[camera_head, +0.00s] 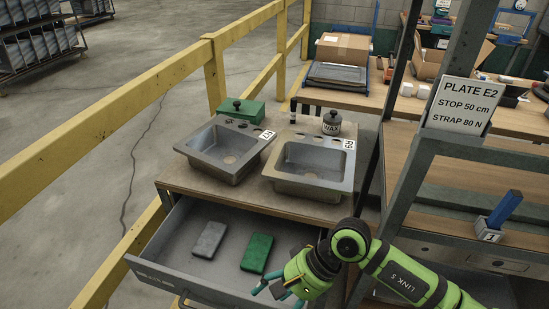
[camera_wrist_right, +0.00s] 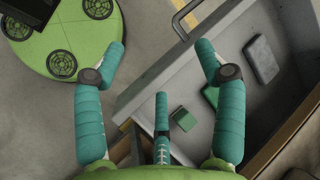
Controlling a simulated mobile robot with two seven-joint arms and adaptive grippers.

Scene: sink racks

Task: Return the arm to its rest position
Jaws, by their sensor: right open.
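My right arm comes in from the right in the head view, and its gripper (camera_head: 283,287) is over the front right part of the open drawer (camera_head: 176,281). In the right wrist view the gripper (camera_wrist_right: 161,55) has its teal fingers spread, with nothing between them. A grey pad (camera_head: 209,239) and a green pad (camera_head: 257,253) lie apart in the drawer. The grey pad (camera_wrist_right: 261,59) also shows in the wrist view; a finger partly covers a green piece (camera_wrist_right: 210,96). A small green block (camera_wrist_right: 183,119) shows near the middle finger. My left gripper is not in view.
Two metal sinks (camera_head: 226,151) (camera_head: 310,165) sit on the counter above the drawer, with a green box (camera_head: 241,110) and a dark pot (camera_head: 332,122) behind. A grey rack post (camera_head: 412,170) with a sign (camera_head: 462,105) stands close to my right arm. A yellow railing (camera_head: 150,86) runs along the left.

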